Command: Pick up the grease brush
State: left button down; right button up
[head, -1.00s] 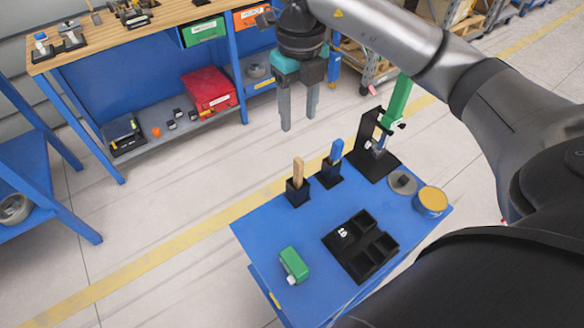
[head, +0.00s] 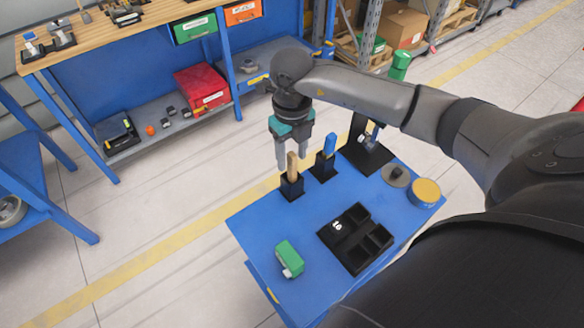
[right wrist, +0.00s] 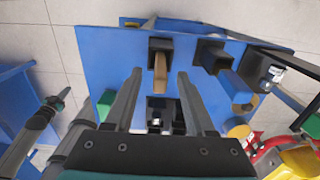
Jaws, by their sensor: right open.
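A tool with a wooden handle (head: 291,163) stands upright in a black square holder (head: 291,187) on the blue table; I take it for the grease brush, though its lower end is hidden. My right gripper (head: 292,160) is open right above and around the handle's top. In the right wrist view the wooden handle (right wrist: 160,75) shows between the two spread fingers, with gaps on both sides. A blue-handled tool (head: 330,144) stands in a second holder just to the right. My left gripper (right wrist: 62,98) seems to show small in the wrist view, its fingers unclear.
The blue table (head: 262,225) also bears a black compartment tray (head: 340,237), a green block (head: 288,257), a yellow-topped tin (head: 426,190), a grey disc (head: 396,174) and a black stand (head: 366,158). A workbench (head: 120,45) stands behind, across open floor.

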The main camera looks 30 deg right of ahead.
grip_shut()
dwell(0.4)
